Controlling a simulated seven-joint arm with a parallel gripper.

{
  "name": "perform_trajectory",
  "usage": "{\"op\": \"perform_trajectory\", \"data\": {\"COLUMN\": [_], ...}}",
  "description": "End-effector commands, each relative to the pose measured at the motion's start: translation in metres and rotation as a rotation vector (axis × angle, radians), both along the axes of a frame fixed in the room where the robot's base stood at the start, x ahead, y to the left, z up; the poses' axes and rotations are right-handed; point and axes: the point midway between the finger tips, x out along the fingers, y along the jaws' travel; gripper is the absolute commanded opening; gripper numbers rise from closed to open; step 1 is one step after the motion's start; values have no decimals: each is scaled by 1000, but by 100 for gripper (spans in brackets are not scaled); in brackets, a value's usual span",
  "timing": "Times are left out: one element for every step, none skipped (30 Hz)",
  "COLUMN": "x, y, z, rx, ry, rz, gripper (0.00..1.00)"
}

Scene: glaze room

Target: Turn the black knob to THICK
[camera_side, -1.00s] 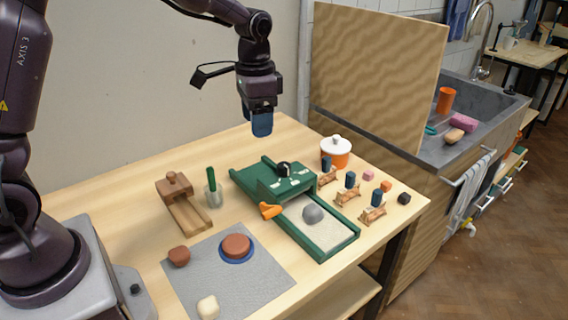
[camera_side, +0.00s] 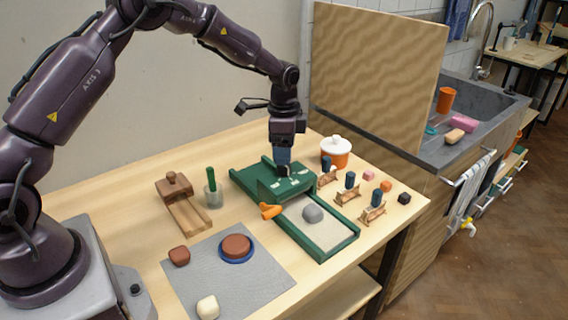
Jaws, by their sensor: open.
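The black knob (camera_side: 283,169) sits on top of the green slab-roller-like box (camera_side: 262,187). Pale marks show on the box top around the knob, too small to read. My gripper (camera_side: 283,163) points straight down right over the knob, with its blue fingers at the knob's height or just above it. The fingers hide most of the knob, so I cannot tell whether they touch it or which way it points. The gripper is open.
An orange handle (camera_side: 270,211) sticks out at the box's front.

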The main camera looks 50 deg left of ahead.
Motion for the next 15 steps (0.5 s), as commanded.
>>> {"op": "perform_trajectory", "data": {"x": [0, -1, -1, 0, 0, 0, 0, 0, 0, 0, 0, 0, 0, 0, 0], "y": [0, 0, 0, 0, 0, 0, 0, 0, 0, 0, 0, 0, 0, 0, 0], "z": [-11, -16, -22, -26, -30, -34, -37, -39, -41, -42, -43, -44, -45, -45, -45], "rx": [-1, 1, 0, 1, 1, 1, 1, 1, 1, 1, 1, 1, 1, 1, 1], "ry": [4, 4, 3, 2, 2, 2, 1, 1, -1, -1, -1, -1, -1, -1, -1], "rz": [0, 0, 0, 0, 0, 0, 0, 0, 0, 0, 0, 0, 0, 0, 0], "gripper": [61, 61, 61, 61, 61, 61, 61, 61, 61, 61, 61, 61, 61, 61, 61]}}
